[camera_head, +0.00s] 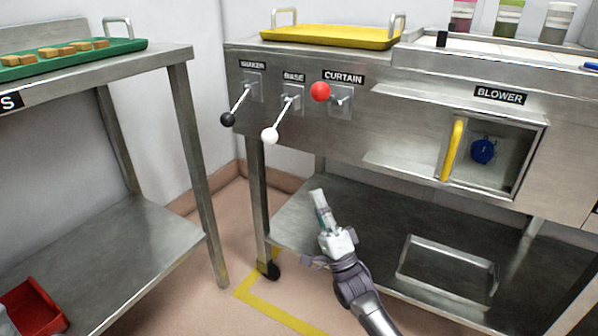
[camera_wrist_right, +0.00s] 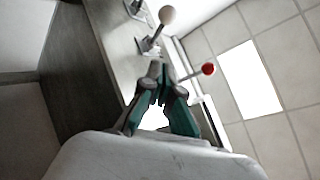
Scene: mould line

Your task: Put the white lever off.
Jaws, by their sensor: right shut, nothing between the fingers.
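The white lever (camera_head: 270,135) is on the machine's front panel under the label BASE, and its white ball knob hangs down and to the left of its plate. In the right wrist view the white knob (camera_wrist_right: 168,15) shows at the top, beyond the fingers. My right gripper (camera_head: 318,194) is below and to the right of the white lever, apart from it, pointing up. It is shut and empty; its teal fingers (camera_wrist_right: 162,84) also show in the right wrist view. My left gripper is not in view.
A black-knobbed lever (camera_head: 228,119) is left of the white one, and a red-knobbed lever (camera_head: 320,92) labelled CURTAIN is to its right, tilted up. An open BLOWER box with a yellow handle (camera_head: 453,149) is further right. A lower shelf (camera_head: 370,215) lies beneath the panel.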

